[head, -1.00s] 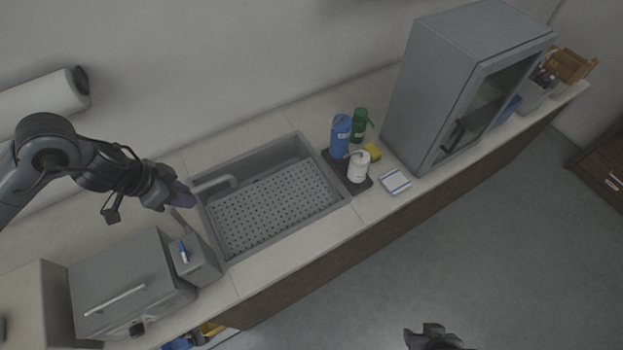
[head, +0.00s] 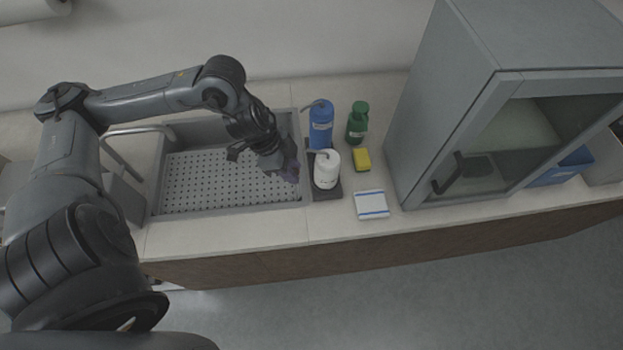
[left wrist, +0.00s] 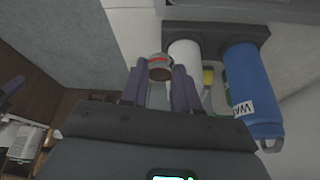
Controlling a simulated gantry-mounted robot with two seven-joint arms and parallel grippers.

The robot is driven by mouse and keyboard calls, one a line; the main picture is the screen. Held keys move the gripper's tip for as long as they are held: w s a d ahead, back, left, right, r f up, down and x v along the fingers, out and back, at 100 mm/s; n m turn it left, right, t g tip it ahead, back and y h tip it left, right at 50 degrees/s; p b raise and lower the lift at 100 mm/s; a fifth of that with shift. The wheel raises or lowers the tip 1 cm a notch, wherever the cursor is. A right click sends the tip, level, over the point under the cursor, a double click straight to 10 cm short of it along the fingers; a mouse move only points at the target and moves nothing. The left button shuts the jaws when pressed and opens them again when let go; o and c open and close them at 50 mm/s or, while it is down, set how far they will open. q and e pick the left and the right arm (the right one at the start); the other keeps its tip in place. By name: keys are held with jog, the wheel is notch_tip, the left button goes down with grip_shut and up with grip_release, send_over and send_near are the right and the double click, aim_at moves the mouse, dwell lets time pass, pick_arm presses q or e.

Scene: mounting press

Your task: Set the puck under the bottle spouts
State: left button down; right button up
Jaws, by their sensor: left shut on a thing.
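My left gripper (head: 291,173) is over the right end of the sink, just left of the bottles. In the left wrist view its purple fingers (left wrist: 160,88) are shut on the puck (left wrist: 159,64), a small round greyish piece with a red band. In the head view the gripper hides the puck. A white bottle (head: 327,170) and a blue bottle (head: 320,126) stand on a dark tray (head: 326,193). In the left wrist view the puck appears beside the white bottle (left wrist: 187,58). A purple shape at that view's left edge may be my right gripper (left wrist: 12,90); its state is unclear.
A green bottle (head: 357,124) and a yellow sponge (head: 362,159) are right of the tray. A white pad with blue stripes (head: 371,205) lies in front of them. A grey glass-door cabinet (head: 440,120) stands farther right. The sink (head: 225,203) has a perforated floor and a faucet (head: 140,131).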

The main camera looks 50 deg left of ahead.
pick_arm(q)
jog(key=s+f+b, duration=0.2)
jog(key=s+f, duration=0.1)
jog(key=f, duration=0.2)
jog(key=b, duration=0.4)
send_over(280, 178)
jog(key=s+a, duration=0.1)
notch_tip(280, 178, down, 8)
jog(key=shift+f, duration=0.1)
jog(key=shift+f+b, duration=0.8)
jog(key=shift+f, duration=1.15)
pick_arm(e)
notch_tip(280, 178, down, 8)
jog(key=s, duration=0.1)
jog(key=shift+a+f, duration=0.25)
jog(key=shift+a, duration=0.05)
pick_arm(q)
jog(key=shift+f, duration=0.1)
jog(key=c, duration=0.8)
grip_release()
pick_arm(e)
jog(key=shift+a, duration=0.1)
pick_arm(q)
jog(key=shift+p+v, duration=2.8)
jog(key=shift+v, duration=3.35)
pick_arm(e)
jog(key=shift+r, duration=2.8)
